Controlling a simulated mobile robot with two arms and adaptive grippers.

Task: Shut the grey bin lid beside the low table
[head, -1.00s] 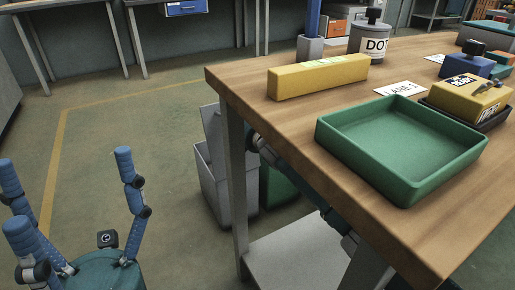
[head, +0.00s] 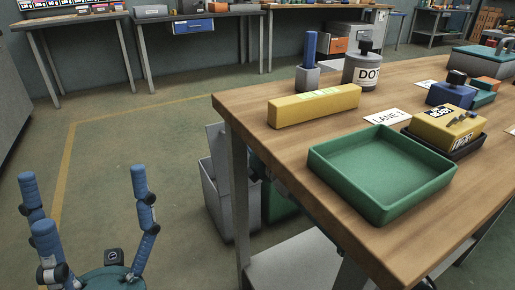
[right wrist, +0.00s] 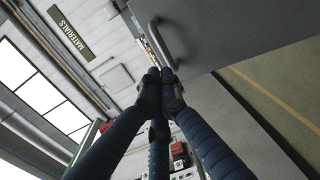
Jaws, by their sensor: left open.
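The grey bin (head: 226,206) stands on the floor at the left side of the wooden table (head: 250,110), partly hidden by a table leg. Its lid (head: 216,143) stands up at the bin's back, raised and open. My left gripper (head: 85,200) is at the lower left of the head view, left of the bin and apart from it. Its blue fingers are spread and empty. My right gripper (right wrist: 162,75) shows in the right wrist view with its blue fingertips together and no object seen between them. I cannot make it out in the head view.
A green bin (head: 278,202) stands under the table beside the grey one. On the table are a green tray (head: 395,202), a yellow block (head: 314,106) and a grey canister (head: 361,72). Floor left of the bin is clear. A grey panel with a handle (right wrist: 172,42) shows near my right fingertips.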

